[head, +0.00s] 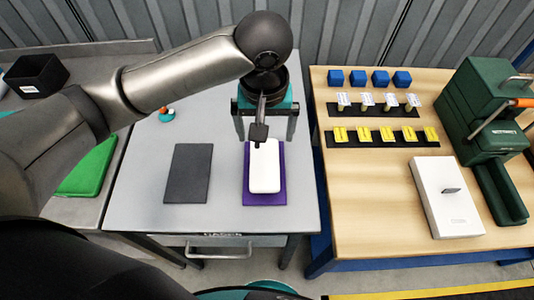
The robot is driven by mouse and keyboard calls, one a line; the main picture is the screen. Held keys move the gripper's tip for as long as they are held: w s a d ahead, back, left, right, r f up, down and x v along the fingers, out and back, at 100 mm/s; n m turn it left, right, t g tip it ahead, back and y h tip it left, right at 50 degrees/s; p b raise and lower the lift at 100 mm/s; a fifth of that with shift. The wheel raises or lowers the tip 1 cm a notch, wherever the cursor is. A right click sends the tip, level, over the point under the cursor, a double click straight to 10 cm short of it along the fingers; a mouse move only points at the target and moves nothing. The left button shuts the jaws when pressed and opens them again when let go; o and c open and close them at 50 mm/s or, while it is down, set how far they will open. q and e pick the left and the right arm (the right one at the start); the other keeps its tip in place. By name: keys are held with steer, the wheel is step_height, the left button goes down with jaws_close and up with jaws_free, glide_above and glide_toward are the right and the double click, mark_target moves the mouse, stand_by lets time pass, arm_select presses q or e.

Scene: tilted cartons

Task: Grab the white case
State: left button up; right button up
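The white case (265,172) lies flat on a purple mat (265,199) on the grey table. It looks like a phone case with rounded corners, and its upper end is partly covered by my gripper. My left gripper (265,136) hangs over the far end of the white case, pointing down. The height of the fingertips above the table is hard to tell. My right gripper is not in view.
A dark grey pad (188,173) lies left of the purple mat. A small orange and teal object (166,115) is farther back. The wooden table (375,190) at right holds blue cubes (357,78), yellow pieces (387,135), a white box (446,197) and a green machine (487,110).

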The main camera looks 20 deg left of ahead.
arm_select(q)
steer(key=b, duration=0.2)
glide_above(264, 163)
steer(key=s, duration=0.1)
steer(key=f, duration=0.8)
steer(key=shift+s+d+f, duration=0.2)
steer(key=shift+d+f, duration=0.1)
steer(key=shift+f, duration=0.1)
steer(key=shift+w+a+f+b, duration=0.1)
steer(key=shift+w+f+b, duration=0.1)
steer(key=shift+f, duration=0.8)
steer(key=shift+w+a+f+b, duration=0.15)
steer(key=shift+w+f, duration=0.1)
steer(key=shift+f, duration=0.75)
steer(key=shift+w+f+b, duration=0.15)
steer(key=shift+w+f, duration=0.05)
steer(key=shift+f, duration=0.8)
